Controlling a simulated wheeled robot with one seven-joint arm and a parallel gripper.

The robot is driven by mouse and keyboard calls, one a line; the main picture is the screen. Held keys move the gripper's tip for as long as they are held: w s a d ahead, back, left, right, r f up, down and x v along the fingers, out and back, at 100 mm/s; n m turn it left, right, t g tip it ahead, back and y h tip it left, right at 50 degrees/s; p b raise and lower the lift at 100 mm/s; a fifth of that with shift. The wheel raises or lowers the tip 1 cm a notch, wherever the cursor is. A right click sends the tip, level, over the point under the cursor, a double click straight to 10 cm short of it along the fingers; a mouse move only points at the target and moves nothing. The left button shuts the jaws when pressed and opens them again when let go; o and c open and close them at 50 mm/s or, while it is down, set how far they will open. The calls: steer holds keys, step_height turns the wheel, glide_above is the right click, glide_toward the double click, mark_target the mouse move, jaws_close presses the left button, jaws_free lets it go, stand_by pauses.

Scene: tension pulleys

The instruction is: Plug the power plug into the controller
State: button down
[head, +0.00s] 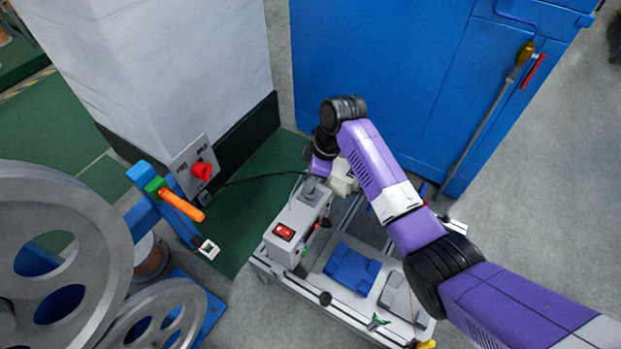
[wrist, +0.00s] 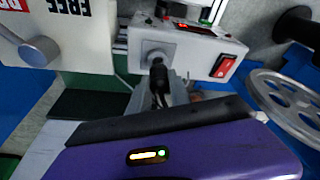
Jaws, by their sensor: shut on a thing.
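The controller (head: 300,214) is a grey box with a red rocker switch, standing on a metal-framed bench. In the wrist view the controller (wrist: 190,47) shows its end face with a round socket area. The black power plug (wrist: 158,74) is in line with that socket and appears to touch it; how deep it sits I cannot tell. My gripper (head: 312,184) is at the far end of the controller, shut on the plug; its fingers are partly hidden. A black cable (head: 262,181) runs from the left to the gripper.
A grey plate with a red button (head: 203,170) is by the pillar. An orange-handled lever (head: 182,204) and large grey pulleys (head: 65,240) stand at left. A blue block (head: 351,268) lies on the bench. A blue cabinet (head: 385,75) stands behind.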

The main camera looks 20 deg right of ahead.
steer(key=shift+f+b, duration=0.45)
steer(key=shift+f, duration=0.3)
steer(key=shift+p, duration=1.1)
stand_by(1.4)
steer(key=shift+f+b, duration=0.35)
steer(key=shift+f, duration=0.25)
stand_by(0.5)
steer(key=c, duration=1.1)
jaws_free()
steer(key=shift+p+v, duration=1.55)
steer(key=shift+v, duration=2.4)
